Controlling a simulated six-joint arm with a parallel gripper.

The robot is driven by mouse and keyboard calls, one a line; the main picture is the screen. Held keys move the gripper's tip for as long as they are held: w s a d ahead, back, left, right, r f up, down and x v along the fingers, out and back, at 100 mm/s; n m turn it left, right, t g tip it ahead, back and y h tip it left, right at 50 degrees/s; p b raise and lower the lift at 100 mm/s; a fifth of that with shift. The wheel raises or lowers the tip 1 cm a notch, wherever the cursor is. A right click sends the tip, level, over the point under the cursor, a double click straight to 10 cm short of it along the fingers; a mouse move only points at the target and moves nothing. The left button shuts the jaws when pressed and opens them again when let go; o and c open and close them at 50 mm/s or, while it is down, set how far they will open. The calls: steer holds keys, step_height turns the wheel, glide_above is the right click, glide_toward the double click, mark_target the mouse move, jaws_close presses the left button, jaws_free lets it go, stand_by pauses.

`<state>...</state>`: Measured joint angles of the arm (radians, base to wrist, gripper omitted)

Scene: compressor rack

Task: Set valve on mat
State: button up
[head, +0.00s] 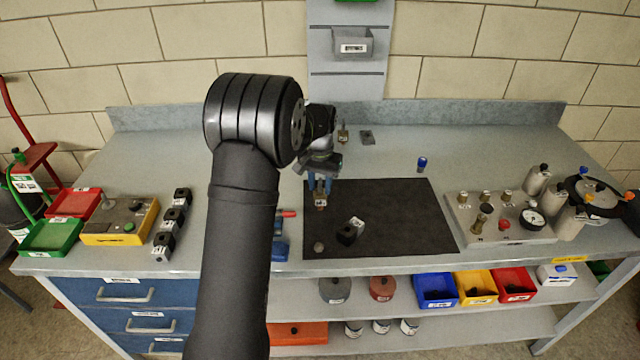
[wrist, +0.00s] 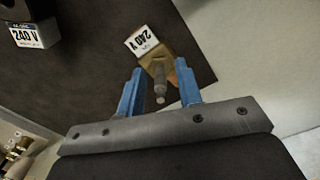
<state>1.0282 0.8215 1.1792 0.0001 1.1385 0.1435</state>
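The valve (head: 321,202) is a small brass body with a grey stem and a white 240 V label. It shows between the blue fingers in the wrist view (wrist: 154,66), stem towards the camera. My gripper (head: 320,186) points down over the left part of the dark mat (head: 400,210). The mat's corner also shows in the wrist view (wrist: 100,70). I cannot tell whether the valve's underside touches the mat.
A black block with a 240 V label (head: 347,234) and a small round grey piece (head: 319,246) are on the mat's front left. The mat's middle and right are clear. A gauge manifold (head: 500,222) stands to the right. A small blue-capped item (head: 422,164) stands behind the mat.

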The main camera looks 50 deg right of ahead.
step_height(320, 180, up, 12)
steer(key=shift+r, duration=0.2)
stand_by(0.4)
step_height(320, 180, down, 12)
steer(key=shift+f, duration=0.2)
step_height(320, 180, up, 2)
steer(key=shift+r, duration=1.1)
